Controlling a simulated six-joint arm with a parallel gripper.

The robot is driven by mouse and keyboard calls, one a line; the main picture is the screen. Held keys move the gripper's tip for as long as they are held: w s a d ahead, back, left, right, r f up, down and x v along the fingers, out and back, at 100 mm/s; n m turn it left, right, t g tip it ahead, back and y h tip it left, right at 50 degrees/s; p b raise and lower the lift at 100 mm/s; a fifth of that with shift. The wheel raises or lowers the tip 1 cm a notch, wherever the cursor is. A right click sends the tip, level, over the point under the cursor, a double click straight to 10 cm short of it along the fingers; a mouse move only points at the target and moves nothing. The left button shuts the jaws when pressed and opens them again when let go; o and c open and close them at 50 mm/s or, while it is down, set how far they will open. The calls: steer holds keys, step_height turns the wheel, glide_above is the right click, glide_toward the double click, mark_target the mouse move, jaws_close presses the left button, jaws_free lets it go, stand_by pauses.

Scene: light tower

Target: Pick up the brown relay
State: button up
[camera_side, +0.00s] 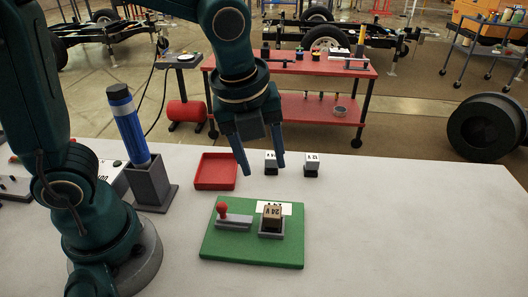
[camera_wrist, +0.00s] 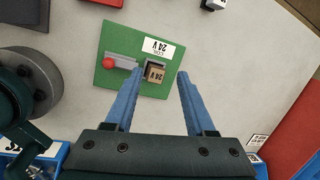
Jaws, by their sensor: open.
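The brown relay (camera_side: 272,214), marked 24 V, sits in a grey socket (camera_side: 271,232) on the green board (camera_side: 225,251). In the wrist view the relay (camera_wrist: 155,73) shows beyond the fingertips, between their lines. My gripper (camera_side: 263,172) is open and empty. It hangs above the table, behind and above the board, with its fingers pointing down. The wrist view shows both blue fingers of my gripper (camera_wrist: 158,82) spread apart.
A red tray (camera_side: 215,172) lies behind the board. Two light blocks (camera_side: 271,162) and (camera_side: 312,164) stand on dark bases near the table's back edge. A blue light tower (camera_side: 128,125) rises from a dark grey base at the left. The table's right side is clear.

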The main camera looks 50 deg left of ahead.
mark_target(272, 212)
steer(key=d+f+m, duration=0.1)
steer(key=d+f+m+g, duration=0.1)
steer(key=f, duration=0.1)
steer(key=d+f, duration=0.1)
steer(key=f, duration=0.1)
steer(key=shift+f+m+g+y, duration=0.15)
steer(key=shift+m+g+y, duration=0.15)
steer(key=shift+m+g, duration=0.1)
steer(key=shift+s+f, duration=0.15)
steer(key=shift+f, duration=0.2)
steer(key=shift+w+a+f, duration=0.1)
steer(key=shift+f, duration=1.05)
steer(key=shift+w+a+f, duration=0.1)
steer(key=shift+f, duration=1)
jaws_close()
